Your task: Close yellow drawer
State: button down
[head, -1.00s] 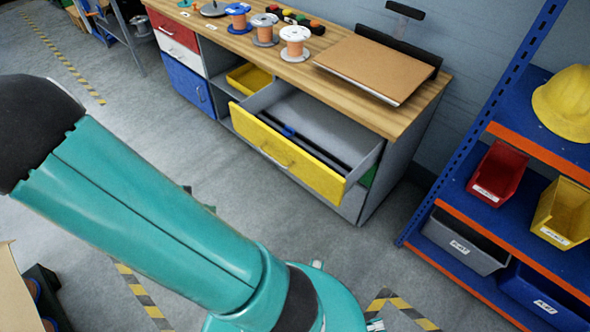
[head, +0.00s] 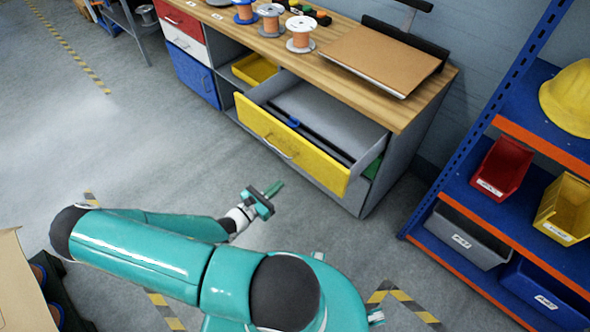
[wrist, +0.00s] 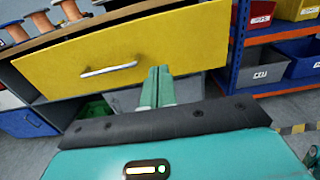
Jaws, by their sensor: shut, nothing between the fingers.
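The yellow drawer (head: 292,149) stands pulled out from the wooden-topped workbench in the head view, with dark bars and a blue item showing inside it. Its yellow front with a silver handle also shows in the wrist view (wrist: 170,55), slightly tilted in the picture. My gripper (head: 274,188) is in front of the drawer and below its front in the head view. Its two green fingers are together and empty. In the wrist view my gripper (wrist: 160,72) points at the lower edge of the drawer front, right of the handle. I cannot tell whether it touches.
The workbench top (head: 345,88) carries wire spools and a brown board. A blue shelf rack (head: 480,165) with coloured bins stands at the right. A cardboard box (head: 18,285) sits at the lower left. The floor before the drawer is clear.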

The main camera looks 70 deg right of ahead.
aim_at(311, 158)
jog(key=x, duration=1.3)
jog(key=shift+s+d, duration=0.2)
jog(key=shift+d, duration=0.1)
jog(key=shift+d, duration=0.1)
